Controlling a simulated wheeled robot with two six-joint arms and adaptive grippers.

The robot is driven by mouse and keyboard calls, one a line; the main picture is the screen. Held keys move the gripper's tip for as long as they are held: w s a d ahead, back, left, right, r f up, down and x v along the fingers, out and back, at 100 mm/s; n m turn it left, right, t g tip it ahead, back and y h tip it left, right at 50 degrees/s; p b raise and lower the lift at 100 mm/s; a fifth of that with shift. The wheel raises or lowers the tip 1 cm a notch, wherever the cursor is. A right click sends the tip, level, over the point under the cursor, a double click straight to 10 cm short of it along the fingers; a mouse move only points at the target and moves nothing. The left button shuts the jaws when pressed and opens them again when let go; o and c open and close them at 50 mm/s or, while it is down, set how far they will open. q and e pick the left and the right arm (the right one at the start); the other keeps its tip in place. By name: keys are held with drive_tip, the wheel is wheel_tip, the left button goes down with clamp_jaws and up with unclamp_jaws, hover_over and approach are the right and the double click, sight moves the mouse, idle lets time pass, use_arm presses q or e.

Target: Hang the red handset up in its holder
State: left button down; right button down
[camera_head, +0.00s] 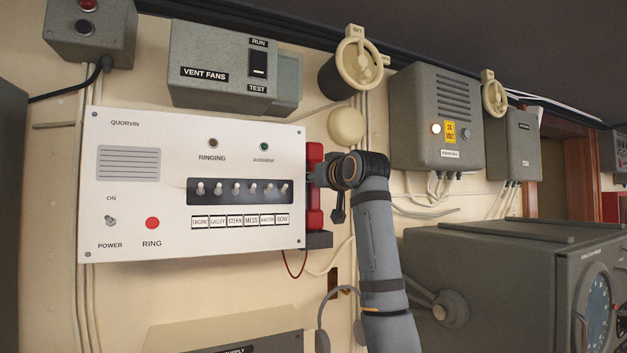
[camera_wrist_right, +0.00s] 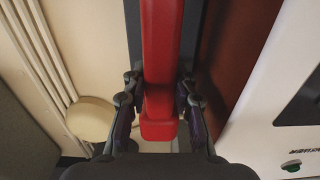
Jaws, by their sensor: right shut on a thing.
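The red handset (camera_head: 315,155) is upright at the right edge of the white QUORVIN panel (camera_head: 130,200). In the right wrist view the handset (camera_wrist_right: 161,50) runs between the two fingers of the gripper (camera_wrist_right: 160,105), one on each side. The dark grey holder (camera_head: 320,241) shows at the handset's lower end in the head view. A dark grey strip shows behind the handset in the wrist view. Whether the handset is seated or just in front of the holder I cannot tell. My left gripper is not in view.
A thin red cord (camera_head: 293,270) hangs below the panel. A cream bell dome (camera_head: 346,126) is just above my right wrist. A grey 24-volt box (camera_head: 436,120) and a large grey console (camera_head: 500,290) stand to the right. A grey box (camera_head: 230,335) is below.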

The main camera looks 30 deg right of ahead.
sight(316, 152)
drive_tip(key=shift+f+b, duration=1.15)
drive_tip(key=shift+f, duration=0.65)
idle(3.2)
drive_tip(key=c, duration=1)
unclamp_jaws()
wheel_tip(316, 152, up, 9)
drive_tip(key=shift+s+r, duration=0.1)
drive_tip(key=shift+r, duration=0.4)
